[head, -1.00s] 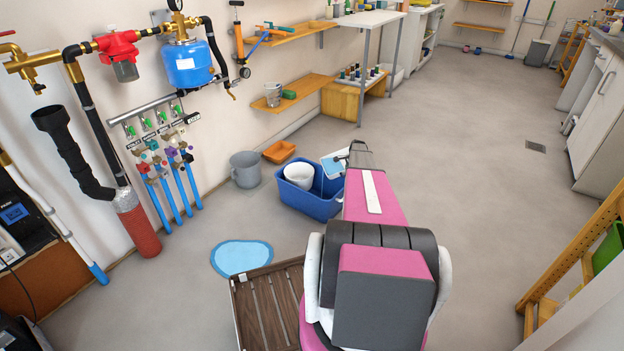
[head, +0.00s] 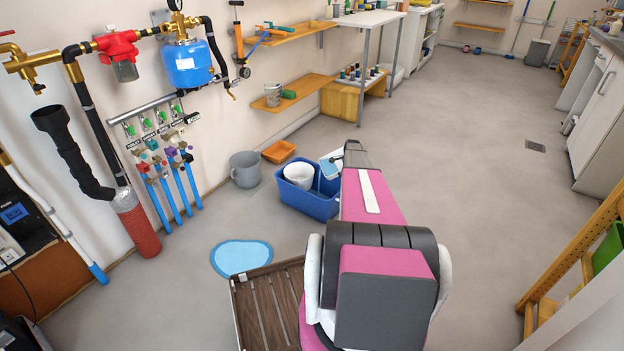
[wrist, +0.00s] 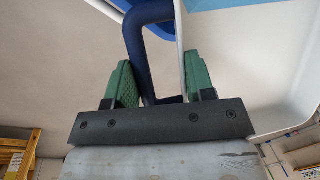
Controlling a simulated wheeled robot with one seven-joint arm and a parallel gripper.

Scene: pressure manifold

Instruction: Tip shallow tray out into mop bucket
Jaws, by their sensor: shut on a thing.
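The shallow tray (head: 331,168) is white with light blue inside. In the head view it is held over the right side of the blue mop bucket (head: 318,206) and looks tilted. A white round insert (head: 298,174) sits in the bucket. My gripper (wrist: 160,85), with green finger pads, is shut on the tray's dark blue loop handle (wrist: 136,45) in the wrist view. The tray's pale side (wrist: 240,65) is beside the handle there. A thin light blue streak shows below the tray in the bucket; I cannot tell whether it is liquid. The arm hides part of the bucket's right side.
A grey bucket (head: 245,169) and an orange tray (head: 279,151) stand left of and behind the mop bucket. A light blue patch (head: 241,258) and a brown slatted board (head: 268,308) lie nearer.

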